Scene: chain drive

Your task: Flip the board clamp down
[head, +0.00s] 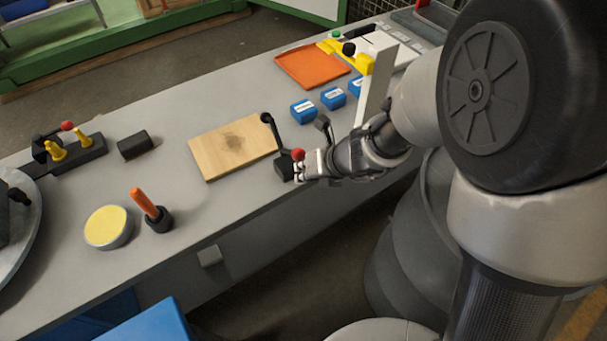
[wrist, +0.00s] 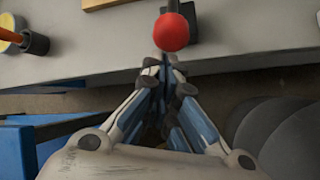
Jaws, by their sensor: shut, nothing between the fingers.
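The board clamp (head: 284,168) is a small black clamp at the right end of a wooden board (head: 225,150), near the bench's front edge. Its black arm (head: 272,130) stands raised beside the board. Its red ball knob (head: 298,154) is at the front side, and this knob also shows in the wrist view (wrist: 171,32). My gripper (head: 308,166) is shut and empty, right beside the knob. In the wrist view my fingertips (wrist: 166,62) point toward the knob and sit just below it in the picture. I cannot tell whether they touch it. The clamp body is partly hidden behind the knob and gripper.
On the grey bench (head: 180,255) are an orange-handled tool (head: 145,202), a yellow-topped round tin (head: 107,226), a black block (head: 135,145) and another red-knobbed fixture (head: 75,150). Blue boxes (head: 303,110) and an orange tray (head: 310,67) lie behind the clamp.

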